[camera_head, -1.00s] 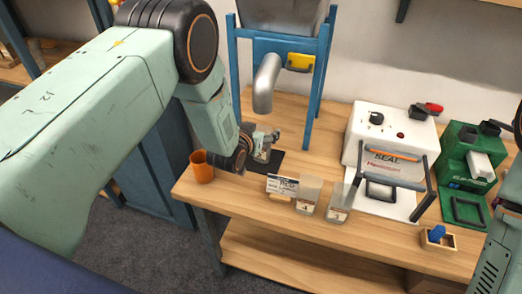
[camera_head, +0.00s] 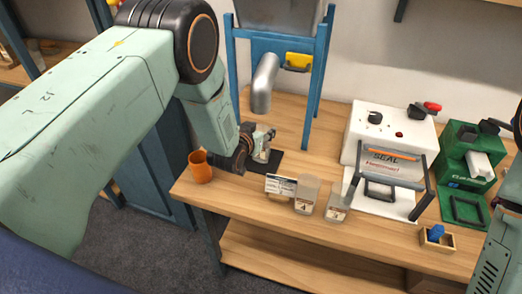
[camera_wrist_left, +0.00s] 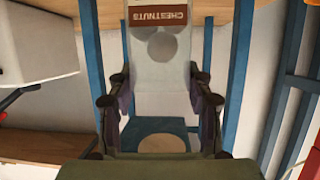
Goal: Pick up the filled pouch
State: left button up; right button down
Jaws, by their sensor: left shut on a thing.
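The pouch (camera_wrist_left: 157,70) is clear with a brown and white label reading CHESTNUTS, upside down in the left wrist view. Round contents show through its film. My left gripper (camera_wrist_left: 160,103) has its fingers on either side of the pouch and is shut on it. In the head view the left gripper (camera_head: 263,145) is over the dark mat (camera_head: 271,167) below the metal spout, and the pouch is small and partly hidden there. I cannot tell whether the pouch touches the mat. My right gripper is not in view; part of its arm shows at the right edge.
The spout (camera_head: 264,85) hangs from a blue-framed hopper just above. An orange cup (camera_head: 200,167) stands left of the gripper. A small sign (camera_head: 280,186) and two clear containers (camera_head: 306,195) stand along the front edge. The white sealer (camera_head: 388,140) and a green device (camera_head: 465,160) are to the right.

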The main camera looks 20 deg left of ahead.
pick_arm(q)
jog(key=shift+a, duration=0.1)
grip_shut()
